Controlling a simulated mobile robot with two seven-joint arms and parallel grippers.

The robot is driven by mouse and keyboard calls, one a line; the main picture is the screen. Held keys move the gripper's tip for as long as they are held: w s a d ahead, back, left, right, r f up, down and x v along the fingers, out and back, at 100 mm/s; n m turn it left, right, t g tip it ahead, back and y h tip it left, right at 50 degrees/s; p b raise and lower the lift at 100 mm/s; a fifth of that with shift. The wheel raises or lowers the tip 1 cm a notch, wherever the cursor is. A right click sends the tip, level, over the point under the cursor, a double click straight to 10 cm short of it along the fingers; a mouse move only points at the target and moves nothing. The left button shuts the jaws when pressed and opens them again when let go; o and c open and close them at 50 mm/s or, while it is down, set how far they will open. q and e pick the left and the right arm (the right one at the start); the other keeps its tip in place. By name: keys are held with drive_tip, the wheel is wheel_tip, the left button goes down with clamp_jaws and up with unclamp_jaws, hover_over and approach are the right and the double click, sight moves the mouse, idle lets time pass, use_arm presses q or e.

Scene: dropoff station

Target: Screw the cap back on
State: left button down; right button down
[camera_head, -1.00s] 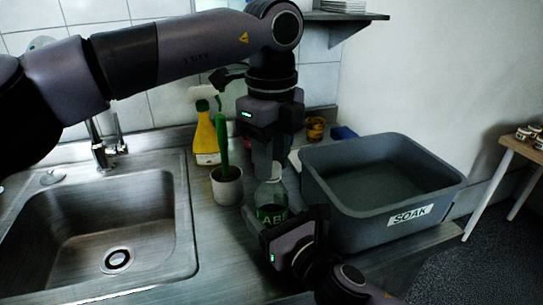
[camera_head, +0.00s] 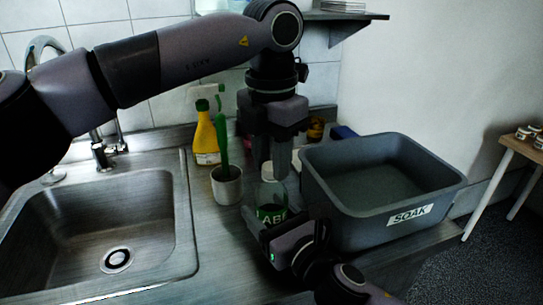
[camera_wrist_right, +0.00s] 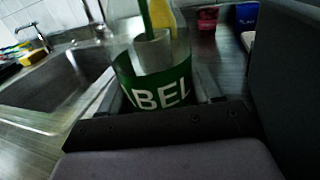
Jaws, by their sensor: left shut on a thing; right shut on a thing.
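A clear bottle (camera_head: 268,191) with a green label stands upright on the steel counter in the head view. It also shows in the right wrist view (camera_wrist_right: 158,92), its top out of frame. My right gripper (camera_head: 269,222) is shut around the bottle's lower part, at the label. My left gripper (camera_head: 271,165) points straight down over the bottle's top and is shut on the pale cap (camera_head: 266,171), which is mostly hidden by the fingers. The cap is in line with the bottle's neck; I cannot tell how far it is threaded.
A grey SOAK tub (camera_head: 345,205) stands close to the right of the bottle. A white pot (camera_head: 227,190) with a green-handled brush and a yellow spray bottle (camera_head: 206,140) stand behind left. The sink (camera_head: 60,215) lies left.

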use_arm(q)
drive_tip(key=m, duration=0.7)
drive_tip(key=shift+m, duration=0.4)
drive_tip(key=m, duration=0.4)
drive_tip(key=shift+m, duration=0.3)
drive_tip(key=m, duration=0.4)
drive_tip(key=c, duration=0.7)
unclamp_jaws()
drive_tip(key=shift+c, duration=0.2)
wheel_tip(320, 180, up, 12)
